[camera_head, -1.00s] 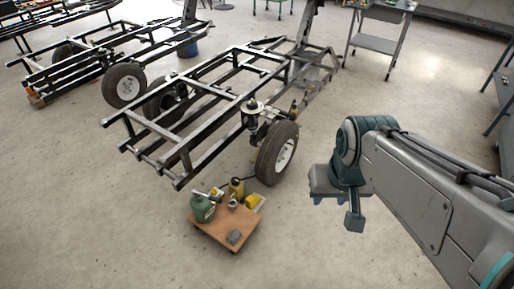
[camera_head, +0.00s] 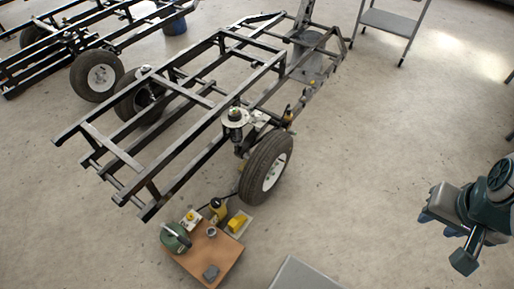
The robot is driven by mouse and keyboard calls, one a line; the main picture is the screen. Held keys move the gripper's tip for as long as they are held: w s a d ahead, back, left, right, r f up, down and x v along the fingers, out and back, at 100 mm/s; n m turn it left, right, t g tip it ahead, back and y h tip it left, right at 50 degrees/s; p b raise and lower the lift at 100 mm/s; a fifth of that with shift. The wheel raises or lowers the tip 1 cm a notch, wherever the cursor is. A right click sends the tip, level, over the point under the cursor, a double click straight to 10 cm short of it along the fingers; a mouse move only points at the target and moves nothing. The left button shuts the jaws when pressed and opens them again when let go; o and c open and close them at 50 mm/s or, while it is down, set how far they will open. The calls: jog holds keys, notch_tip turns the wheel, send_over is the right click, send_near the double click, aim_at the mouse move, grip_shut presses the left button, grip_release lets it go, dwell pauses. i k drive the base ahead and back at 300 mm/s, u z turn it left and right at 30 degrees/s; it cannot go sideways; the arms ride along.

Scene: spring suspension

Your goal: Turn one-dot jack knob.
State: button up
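A black ladder frame (camera_head: 184,88) with a wheel (camera_head: 266,168) and a spring suspension unit (camera_head: 236,118) at its near side stands in the middle. A low brown board (camera_head: 217,256) on the floor in front of the wheel carries a green rounded can-like object (camera_head: 175,237), a yellow bottle (camera_head: 217,208), a yellow block (camera_head: 237,222) and a small grey piece (camera_head: 211,272). I cannot make out a jack knob or any dot marks at this size. My gripper (camera_head: 440,224) is at the right edge, over bare floor, well away from the frame and the board. Its opening is too small to judge.
A second frame (camera_head: 60,62) with a wheel (camera_head: 96,77) stands at the back left. A grey shelf cart (camera_head: 390,22) stands at the back. The floor between the near wheel and my gripper is clear.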

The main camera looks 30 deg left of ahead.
aim_at(215, 202)
jog(key=u, duration=0.35)
jog(key=i, duration=0.9)
jog(key=u, duration=1.1)
jog(key=i, duration=0.4)
jog(key=u, duration=0.45)
